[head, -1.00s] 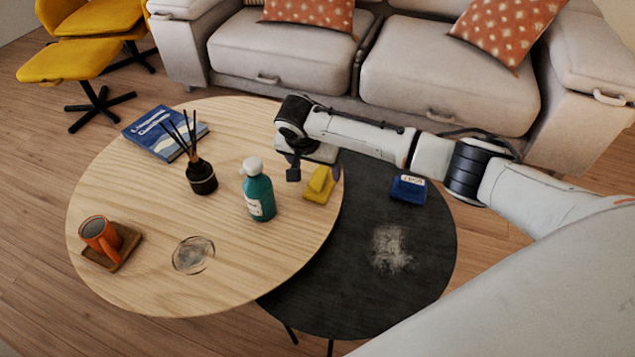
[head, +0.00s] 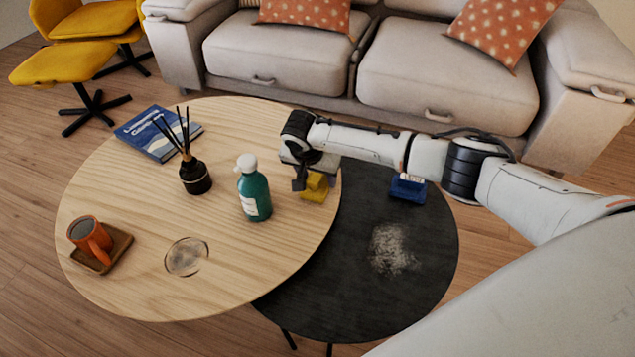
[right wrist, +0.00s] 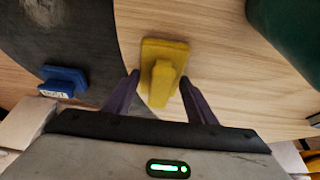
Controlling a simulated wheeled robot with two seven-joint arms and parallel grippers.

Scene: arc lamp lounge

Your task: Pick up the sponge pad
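The sponge pad (head: 315,187) is a yellow block with a raised ridge on top, lying near the right edge of the light wooden table (head: 130,200). It also shows in the right wrist view (right wrist: 162,62). My right gripper (head: 308,184) is right at the sponge pad and partly covers it in the head view. In the right wrist view its two dark fingers (right wrist: 158,92) are apart, one on each side of the pad's near end, with the ridge between them. I see no clear contact. My left gripper is not in view.
A teal pump bottle (head: 254,192) stands just left of the pad. A reed diffuser (head: 195,177), a book (head: 158,133) and an orange mug (head: 90,238) are farther left. A blue item (head: 408,188) lies on the lower black table (head: 350,290), which also bears a pale powdery patch.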

